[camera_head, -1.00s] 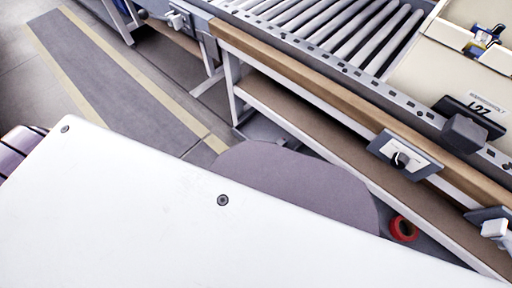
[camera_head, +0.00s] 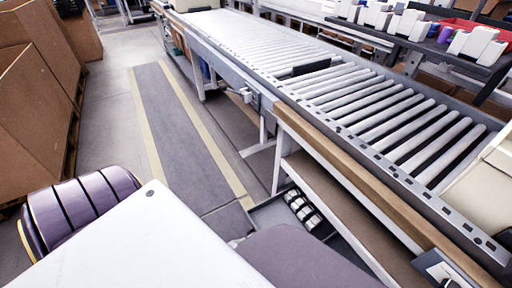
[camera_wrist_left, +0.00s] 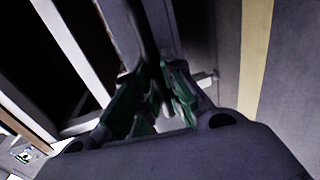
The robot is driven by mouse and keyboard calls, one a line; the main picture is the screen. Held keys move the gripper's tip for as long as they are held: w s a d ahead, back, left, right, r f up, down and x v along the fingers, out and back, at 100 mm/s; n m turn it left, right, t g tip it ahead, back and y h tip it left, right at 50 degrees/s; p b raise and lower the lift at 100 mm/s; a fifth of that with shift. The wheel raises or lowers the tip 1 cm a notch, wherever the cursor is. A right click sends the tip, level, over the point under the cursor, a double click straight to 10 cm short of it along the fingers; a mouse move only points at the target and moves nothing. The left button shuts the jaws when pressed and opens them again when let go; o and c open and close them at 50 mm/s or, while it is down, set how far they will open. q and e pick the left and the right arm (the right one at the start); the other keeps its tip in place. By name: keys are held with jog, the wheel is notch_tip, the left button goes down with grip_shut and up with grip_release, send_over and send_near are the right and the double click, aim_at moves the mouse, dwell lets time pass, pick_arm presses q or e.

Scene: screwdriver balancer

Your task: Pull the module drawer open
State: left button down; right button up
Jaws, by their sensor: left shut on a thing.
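The module drawer (camera_head: 264,214) is a grey tray low under the bench in the head view. It stands out from under the bench frame, and several white-and-black modules (camera_head: 303,208) lie in it. Its near part is hidden behind a grey-purple rounded shape. My left gripper (camera_wrist_left: 155,75) shows in the left wrist view with green finger pads. It is shut on a dark grey bar (camera_wrist_left: 143,35), which looks like the drawer handle; the grip itself is dark and blurred. In the head view, my left gripper is hidden. My right gripper is not in view.
The bench's wooden edge (camera_head: 350,180) and roller conveyor (camera_head: 370,110) run along the right. A grey floor strip with yellow borders (camera_head: 180,130) lies clear at the left. Brown boxes (camera_head: 30,90) stand at the far left.

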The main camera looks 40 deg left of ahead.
pick_arm(q)
jog(key=c, duration=1.5)
grip_release()
jog(key=shift+s, duration=0.15)
jog(key=shift+v, duration=5.9)
